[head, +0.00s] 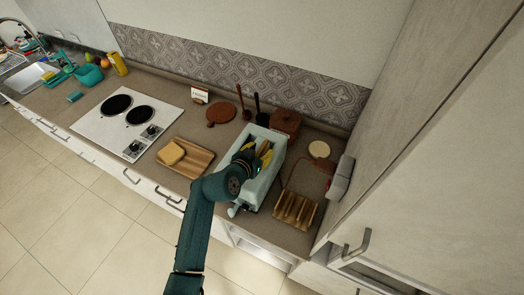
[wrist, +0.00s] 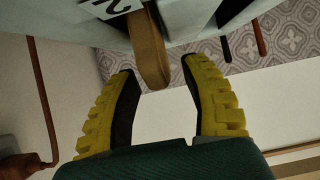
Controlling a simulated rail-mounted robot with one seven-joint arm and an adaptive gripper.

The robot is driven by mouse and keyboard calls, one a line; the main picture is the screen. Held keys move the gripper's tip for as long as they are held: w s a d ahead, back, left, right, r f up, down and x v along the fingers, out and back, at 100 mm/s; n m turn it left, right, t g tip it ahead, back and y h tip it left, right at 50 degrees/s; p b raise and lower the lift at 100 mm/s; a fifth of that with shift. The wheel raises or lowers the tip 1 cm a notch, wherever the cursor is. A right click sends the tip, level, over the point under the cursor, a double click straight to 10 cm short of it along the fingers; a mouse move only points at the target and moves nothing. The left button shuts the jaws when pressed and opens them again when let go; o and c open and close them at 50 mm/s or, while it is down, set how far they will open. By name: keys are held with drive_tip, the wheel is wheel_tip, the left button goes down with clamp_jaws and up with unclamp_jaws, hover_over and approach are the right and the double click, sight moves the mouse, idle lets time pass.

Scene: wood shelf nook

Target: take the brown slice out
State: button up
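The pale green toaster (head: 248,190) stands on the counter, and part of its top edge shows in the wrist view (wrist: 207,15) beside a white label with a "2". The brown slice (wrist: 150,48) sticks out of the toaster, its end between my fingertips. My gripper (wrist: 157,70) is open, with yellow fingers either side of the slice and a visible gap on each side. In the head view my gripper (head: 257,157) is over the toaster, and my arm partly hides the slot area.
A wooden rack (head: 296,210) stands right of the toaster. A wooden board (head: 198,160) with a tan slice (head: 171,153) lies to the left, near the cooktop (head: 112,125). A brown pot (head: 286,121) and upright dark utensils (head: 258,106) stand behind. A grey object (head: 341,178) is near the tall cabinet.

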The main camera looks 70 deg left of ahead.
drive_tip(key=c, duration=0.8)
